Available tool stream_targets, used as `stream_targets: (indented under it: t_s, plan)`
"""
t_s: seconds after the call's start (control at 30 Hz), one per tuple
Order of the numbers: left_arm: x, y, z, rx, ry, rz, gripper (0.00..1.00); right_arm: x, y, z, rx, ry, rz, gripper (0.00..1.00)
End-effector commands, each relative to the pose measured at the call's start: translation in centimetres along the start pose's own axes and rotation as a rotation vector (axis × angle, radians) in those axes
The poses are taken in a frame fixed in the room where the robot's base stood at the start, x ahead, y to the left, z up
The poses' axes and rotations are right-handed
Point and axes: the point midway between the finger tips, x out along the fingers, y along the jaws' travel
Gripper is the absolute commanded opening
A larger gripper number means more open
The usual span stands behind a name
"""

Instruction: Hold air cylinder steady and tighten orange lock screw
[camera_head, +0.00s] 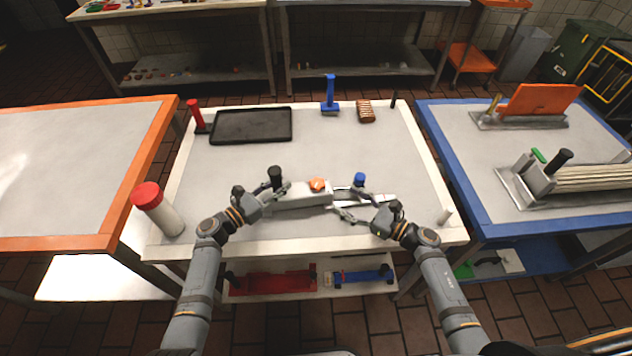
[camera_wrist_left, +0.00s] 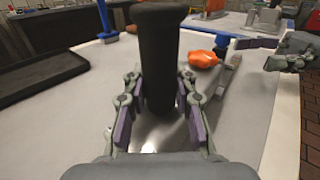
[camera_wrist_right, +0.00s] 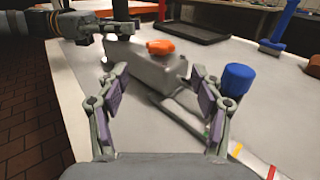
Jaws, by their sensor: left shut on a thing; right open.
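The air cylinder (camera_head: 298,200) is a grey block lying on the middle table, with a black upright post at its left end. My left gripper (camera_head: 276,190) is shut on this black post (camera_wrist_left: 157,60). The orange lock screw (camera_head: 317,185) sits on top of the grey block; it also shows in the left wrist view (camera_wrist_left: 203,58) and the right wrist view (camera_wrist_right: 161,47). My right gripper (camera_head: 352,204) is open and empty, to the right of the screw and apart from it. A blue knob (camera_head: 359,179) stands close to the right gripper.
A black tray (camera_head: 250,125) lies at the back left. A blue-handled tool (camera_head: 330,95) and a brown ribbed block (camera_head: 366,111) stand at the back. A red-capped white bottle (camera_head: 160,208) stands at the front left. The table's right side is mostly clear.

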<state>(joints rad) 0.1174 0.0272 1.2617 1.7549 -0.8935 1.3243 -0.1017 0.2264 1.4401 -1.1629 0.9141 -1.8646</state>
Motion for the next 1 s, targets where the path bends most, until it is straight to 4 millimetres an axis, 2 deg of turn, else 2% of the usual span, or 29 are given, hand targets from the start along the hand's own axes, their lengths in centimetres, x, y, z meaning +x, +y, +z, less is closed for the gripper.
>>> stream_targets:
  t_s: [0.17,0.4,0.5,0.7,0.93,1.0]
  plan:
    - [0.0,0.0,0.0,0.000,0.000,-0.001,0.00,3.2,0.0,0.3,0.004,-0.008,-0.002,0.67]
    - [0.0,0.0,0.0,0.000,0.000,0.000,0.00,8.6,0.0,0.3,0.006,-0.007,-0.002,0.67]
    - [0.0,0.0,0.0,0.000,0.000,0.000,0.00,10.2,-0.1,0.2,0.006,-0.006,-0.002,0.67]
    - [0.0,0.0,0.0,0.000,0.000,0.000,0.00,11.7,0.0,0.2,0.005,-0.004,-0.002,0.67]
    - [0.0,0.0,0.0,0.000,0.000,0.000,0.00,11.7,0.0,0.2,0.005,-0.004,-0.002,0.67]
    - [0.0,0.0,0.0,0.000,0.000,0.000,0.00,11.7,0.0,0.2,0.005,-0.004,-0.002,0.59]
